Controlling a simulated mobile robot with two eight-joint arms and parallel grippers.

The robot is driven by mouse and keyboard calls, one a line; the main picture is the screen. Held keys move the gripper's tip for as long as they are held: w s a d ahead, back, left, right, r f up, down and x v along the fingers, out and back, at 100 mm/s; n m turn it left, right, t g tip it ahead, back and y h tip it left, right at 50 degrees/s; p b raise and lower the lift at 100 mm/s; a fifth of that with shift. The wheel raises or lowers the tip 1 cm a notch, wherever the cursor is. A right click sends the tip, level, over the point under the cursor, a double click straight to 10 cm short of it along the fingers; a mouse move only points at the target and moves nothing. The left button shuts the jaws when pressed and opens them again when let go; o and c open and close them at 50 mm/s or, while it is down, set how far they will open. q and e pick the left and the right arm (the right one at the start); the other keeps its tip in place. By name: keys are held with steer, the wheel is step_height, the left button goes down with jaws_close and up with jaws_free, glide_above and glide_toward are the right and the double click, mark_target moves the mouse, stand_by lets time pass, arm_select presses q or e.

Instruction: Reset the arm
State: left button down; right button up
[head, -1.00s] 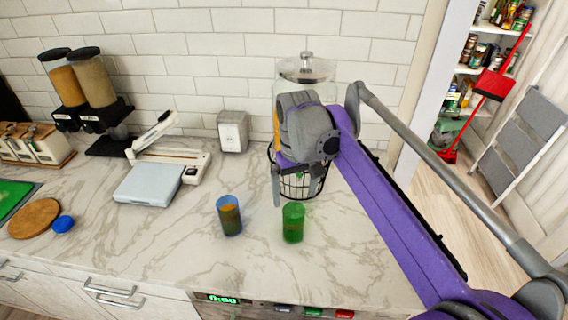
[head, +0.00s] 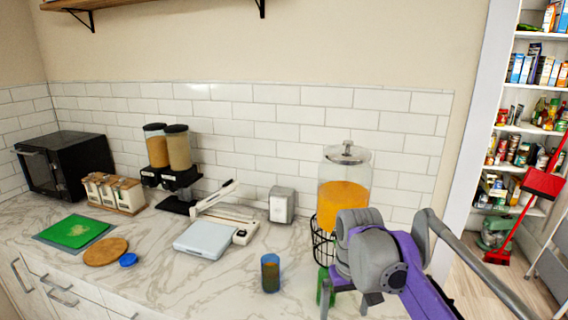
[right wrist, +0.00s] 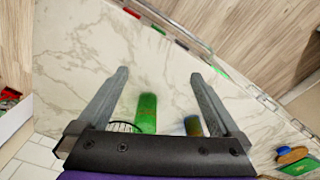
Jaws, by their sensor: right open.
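My right arm is purple and grey and comes in from the lower right of the head view. Its gripper (head: 344,304) is above the counter's right part, in front of the juice dispenser. In the right wrist view the gripper (right wrist: 158,85) has its two fingers wide apart with nothing held between them. A green cup (right wrist: 147,112) and a blue cup (right wrist: 193,126) show below and between the fingers, standing on the counter. In the head view the green cup (head: 326,287) is partly hidden by the gripper; the blue cup (head: 270,272) stands clear to its left. My left gripper is not in view.
A glass dispenser with orange liquid (head: 343,194) stands behind the arm. Pantry shelves (head: 525,130) and a red broom and dustpan (head: 541,184) are at right.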

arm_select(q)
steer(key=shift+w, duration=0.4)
arm_select(e)
steer(key=s+d+f+m+t, duration=0.1)
steer(key=s+d+f+t, duration=0.1)
steer(key=s+f, duration=0.5)
steer(key=s+d+f+t, duration=0.2)
steer(key=s+f, duration=0.6)
steer(key=s, duration=0.4)
steer(key=shift+s+d+f+m+t, duration=0.15)
steer(key=shift+d+m+t, duration=0.2)
steer(key=shift+t, duration=0.25)
steer(key=shift+c, duration=0.2)
